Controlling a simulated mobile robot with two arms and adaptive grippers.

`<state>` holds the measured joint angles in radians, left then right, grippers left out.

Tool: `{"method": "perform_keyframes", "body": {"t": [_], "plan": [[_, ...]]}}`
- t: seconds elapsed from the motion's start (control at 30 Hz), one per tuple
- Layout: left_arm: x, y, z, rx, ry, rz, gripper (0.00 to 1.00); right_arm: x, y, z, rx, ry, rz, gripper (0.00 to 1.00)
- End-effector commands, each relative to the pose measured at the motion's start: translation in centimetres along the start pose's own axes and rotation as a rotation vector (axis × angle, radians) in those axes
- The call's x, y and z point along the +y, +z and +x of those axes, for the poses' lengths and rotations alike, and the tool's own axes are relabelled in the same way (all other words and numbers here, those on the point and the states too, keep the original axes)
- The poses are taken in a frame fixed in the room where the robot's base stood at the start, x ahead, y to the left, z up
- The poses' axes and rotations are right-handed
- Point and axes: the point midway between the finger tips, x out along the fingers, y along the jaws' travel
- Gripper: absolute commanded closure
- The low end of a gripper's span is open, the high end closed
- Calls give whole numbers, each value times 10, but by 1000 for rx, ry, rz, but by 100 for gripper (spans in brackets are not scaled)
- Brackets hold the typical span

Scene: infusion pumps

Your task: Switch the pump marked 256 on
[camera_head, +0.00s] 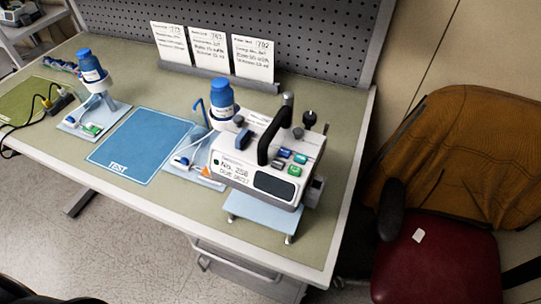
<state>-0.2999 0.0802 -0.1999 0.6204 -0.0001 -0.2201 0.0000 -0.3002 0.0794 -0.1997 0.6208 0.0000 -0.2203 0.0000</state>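A white pump (229,173) stands at the right end of the workbench, raised on a pale blue stand. Its front label (236,171) reads "No. 256" or "No. 258"; the last digit is too small to be sure. It has a black carrying handle (268,140), a dark, blank display (275,187), and a green button (295,170) with teal and blue-violet buttons close behind it. A bottle with a blue cap (222,97) is beside its back left corner. Neither of my grippers is in view.
A blue mat marked TEST (142,146) lies bare left of the pump. A second blue-capped bottle (89,65) stands on a stand farther left, near cables (48,103). Three cards (208,50) stand at the back. A red chair (437,260) with a brown cover (470,150) is at right.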

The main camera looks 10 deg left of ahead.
Motion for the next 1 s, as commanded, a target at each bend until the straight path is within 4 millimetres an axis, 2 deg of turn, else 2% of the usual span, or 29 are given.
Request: {"method": "perform_keyframes", "body": {"t": [0.03, 0.1, 1.0], "plan": [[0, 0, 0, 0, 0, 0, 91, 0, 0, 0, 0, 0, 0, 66], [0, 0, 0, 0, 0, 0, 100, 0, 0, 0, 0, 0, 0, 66], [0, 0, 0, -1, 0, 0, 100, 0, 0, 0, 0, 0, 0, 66]]}}
